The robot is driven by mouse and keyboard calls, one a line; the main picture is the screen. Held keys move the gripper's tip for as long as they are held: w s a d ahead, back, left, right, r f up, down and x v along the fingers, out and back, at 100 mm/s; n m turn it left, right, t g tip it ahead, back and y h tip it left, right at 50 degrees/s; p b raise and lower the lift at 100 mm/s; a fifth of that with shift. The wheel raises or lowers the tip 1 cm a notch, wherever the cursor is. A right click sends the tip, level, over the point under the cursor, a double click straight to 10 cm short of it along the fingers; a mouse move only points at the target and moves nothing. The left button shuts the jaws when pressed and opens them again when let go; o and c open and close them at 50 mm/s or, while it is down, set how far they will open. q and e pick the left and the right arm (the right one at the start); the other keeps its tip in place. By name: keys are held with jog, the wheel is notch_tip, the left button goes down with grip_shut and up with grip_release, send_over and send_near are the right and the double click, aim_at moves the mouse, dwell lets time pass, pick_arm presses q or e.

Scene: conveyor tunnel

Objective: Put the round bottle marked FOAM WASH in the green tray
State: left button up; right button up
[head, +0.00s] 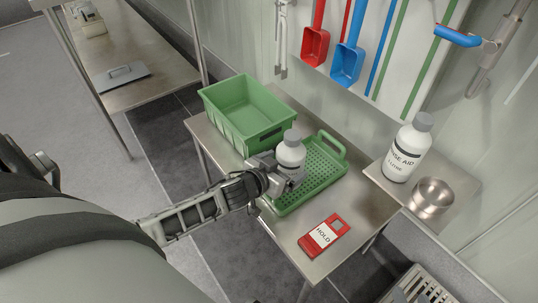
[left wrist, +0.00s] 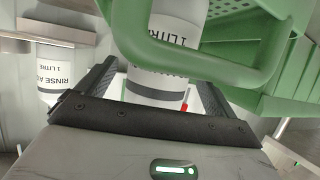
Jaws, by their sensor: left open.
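A round white bottle with a grey cap (head: 291,155) stands upright at the perforated green tray (head: 326,172) on the steel table. My gripper hides its base, so I cannot tell exactly what it rests on. In the left wrist view the bottle (left wrist: 155,88) shows "1 LITRE" upside down; the words FOAM WASH are not visible. My left gripper (head: 284,176) is low at the bottle. In the left wrist view its open fingers (left wrist: 155,75) lie either side of the bottle, and the tray's handle (left wrist: 215,72) crosses in front. My right gripper is not in view.
A deep green bin (head: 243,112) stands behind the tray. A red HOLD card (head: 323,236) lies at the table's front right. A RINSE AID bottle (head: 407,150) and a steel cup (head: 431,197) stand on a side shelf. Scoops (head: 347,65) hang on the wall.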

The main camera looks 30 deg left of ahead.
pick_arm(q)
jog(key=d+p+v, duration=0.1)
jog(key=v, duration=0.8)
jog(key=shift+a+p, duration=0.35)
jog(key=shift+a, duration=0.15)
pick_arm(e)
jog(key=shift+t, duration=0.5)
jog(key=r, duration=0.3)
jog(key=d+r, duration=0.1)
jog(key=shift+s+d+r, duration=0.1)
jog(key=shift+s+r, duration=0.05)
jog(key=shift+s, duration=0.2)
pick_arm(q)
jog(key=s+d+r+m+g+h+p, duration=0.1)
jog(key=s+d+r+g+h+p, duration=0.1)
jog(key=s+d+r+p, duration=0.8)
jog(key=d+r+p, duration=0.1)
jog(key=d+r, duration=0.2)
jog(key=shift+s+g, duration=0.15)
jog(key=shift+g, duration=0.25)
pick_arm(e)
notch_tip(320, 180, up, 6)
jog(key=d+h, duration=0.1)
jog(key=shift+s+g, duration=0.2)
jog(key=shift+g, duration=0.2)
jog(key=shift+r, duration=0.1)
